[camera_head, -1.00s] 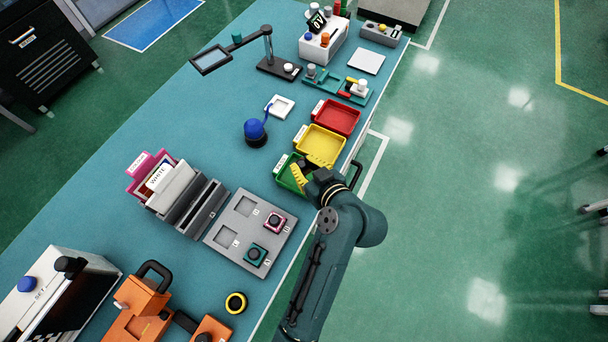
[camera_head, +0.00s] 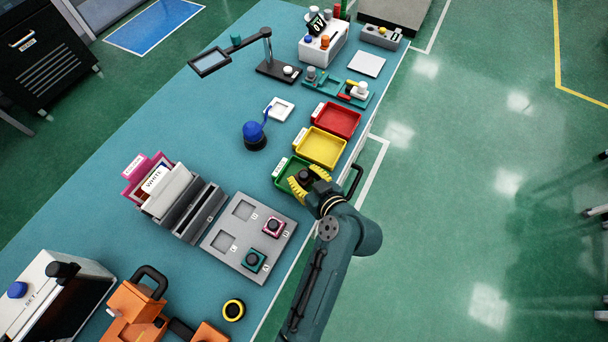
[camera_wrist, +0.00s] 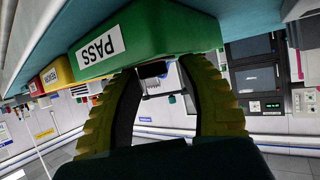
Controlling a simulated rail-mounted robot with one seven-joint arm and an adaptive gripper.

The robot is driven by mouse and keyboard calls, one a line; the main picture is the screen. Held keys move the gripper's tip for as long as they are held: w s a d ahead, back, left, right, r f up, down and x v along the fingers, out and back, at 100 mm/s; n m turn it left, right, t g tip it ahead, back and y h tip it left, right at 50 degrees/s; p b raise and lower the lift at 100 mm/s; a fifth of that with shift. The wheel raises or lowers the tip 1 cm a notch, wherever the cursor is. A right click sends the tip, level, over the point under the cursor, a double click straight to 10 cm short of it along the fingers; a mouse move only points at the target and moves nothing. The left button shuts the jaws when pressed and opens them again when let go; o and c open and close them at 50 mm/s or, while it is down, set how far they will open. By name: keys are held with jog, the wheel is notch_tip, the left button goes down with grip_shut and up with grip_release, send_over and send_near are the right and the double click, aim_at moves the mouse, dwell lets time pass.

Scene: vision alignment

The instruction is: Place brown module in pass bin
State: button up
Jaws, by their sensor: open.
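The pass bin is the green tray (camera_head: 282,182) at the near end of the row of trays. Its green wall (camera_wrist: 150,42) shows in the wrist view with an upside-down PASS label. My gripper (camera_head: 308,181) is at the bin's right side, with its yellow fingers spread apart. A small dark item (camera_head: 304,175), which looks like the brown module, shows in the bin area between the fingers. Its colour and exact contact with the bin floor are hard to tell. In the wrist view, my gripper (camera_wrist: 158,70) has a clear gap between its curved fingers.
A yellow tray (camera_head: 322,148) and a red tray (camera_head: 338,120) stand beyond the green bin. A grey fixture plate (camera_head: 225,250) holds a pink module (camera_head: 273,227) and a teal module (camera_head: 252,261). A black handle (camera_head: 356,180) is at the table edge near my wrist.

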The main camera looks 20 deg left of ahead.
jog(key=p+v, duration=0.2)
jog(key=v, duration=1)
jog(key=w+d+r+m+t+h, duration=0.2)
jog(key=d+r+t, duration=0.1)
jog(key=r, duration=0.7)
jog(key=w+d+r+m+t+h, duration=0.2)
jog(key=d+r+m+t+h, duration=0.15)
jog(key=r, duration=0.55)
jog(key=w+d+r+m+t+h, duration=0.15)
jog(key=r+t, duration=0.25)
jog(key=r, duration=0.6)
jog(key=s+d+r+m+t+h, duration=0.2)
jog(key=s+r, duration=0.1)
jog(key=r, duration=0.2)
jog(key=s+d+r+m+t+h, duration=0.1)
jog(key=s+r+m+t+h, duration=0.1)
jog(key=s+r, duration=0.2)
notch_tip(320, 180, up, 3)
jog(key=shift+d+f+m, duration=0.2)
jog(key=shift+d+m, duration=0.1)
jog(key=shift+d, duration=0.1)
jog(key=shift+r+t+p, duration=0.1)
jog(key=shift+t+p, duration=0.15)
jog(key=shift+p, duration=0.05)
